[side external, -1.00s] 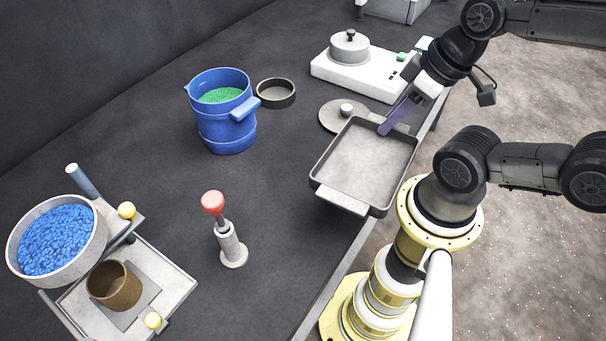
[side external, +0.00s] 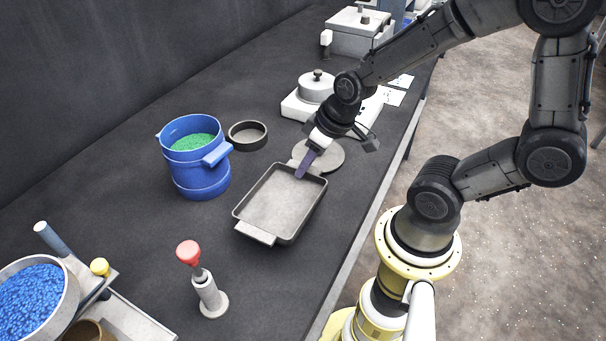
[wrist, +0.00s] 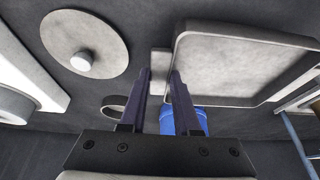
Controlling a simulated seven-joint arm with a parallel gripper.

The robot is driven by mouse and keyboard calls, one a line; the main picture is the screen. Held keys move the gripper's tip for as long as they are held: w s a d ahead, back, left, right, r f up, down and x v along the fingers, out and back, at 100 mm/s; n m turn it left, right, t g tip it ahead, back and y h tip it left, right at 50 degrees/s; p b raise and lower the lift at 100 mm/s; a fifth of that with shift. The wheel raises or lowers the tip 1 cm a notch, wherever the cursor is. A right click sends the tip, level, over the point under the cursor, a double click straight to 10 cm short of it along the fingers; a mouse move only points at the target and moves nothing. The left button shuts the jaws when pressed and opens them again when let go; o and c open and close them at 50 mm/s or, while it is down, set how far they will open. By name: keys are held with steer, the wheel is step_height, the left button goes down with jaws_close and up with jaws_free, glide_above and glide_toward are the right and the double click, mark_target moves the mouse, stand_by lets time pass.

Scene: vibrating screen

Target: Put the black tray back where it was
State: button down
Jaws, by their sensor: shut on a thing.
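The black tray (side external: 321,197), rectangular with a dark rim and a pale grey inside, is over the middle of the bench, right of the blue bucket. One handle (side external: 256,233) points toward the near side. My gripper (side external: 303,168) is shut on the handle at the far end. In the wrist view the fingers (wrist: 160,78) have that pale handle (wrist: 159,62) between them, and the tray (wrist: 240,62) extends to the right. The tray looks about level. I cannot tell whether its underside touches the bench.
The blue bucket (side external: 199,177) of green grains and a dark ring (side external: 248,136) stand left. A round lid (side external: 328,155) lies just behind the tray, beside a white scale (side external: 300,108). A red-topped post (side external: 209,296) stands in front. The bench's edge runs along the right.

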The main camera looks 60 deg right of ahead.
steer(key=shift+w+f, duration=0.4)
steer(key=shift+f, duration=1.6)
steer(key=shift+f, duration=0.15)
steer(key=c, duration=0.6)
jaws_free()
steer(key=shift+t, duration=0.5)
steer(key=a+v, duration=0.1)
steer(key=v, duration=1.3)
steer(key=a+v, duration=0.1)
steer(key=v, duration=0.6)
steer(key=shift+s+a, duration=0.35)
steer(key=shift+s, duration=0.1)
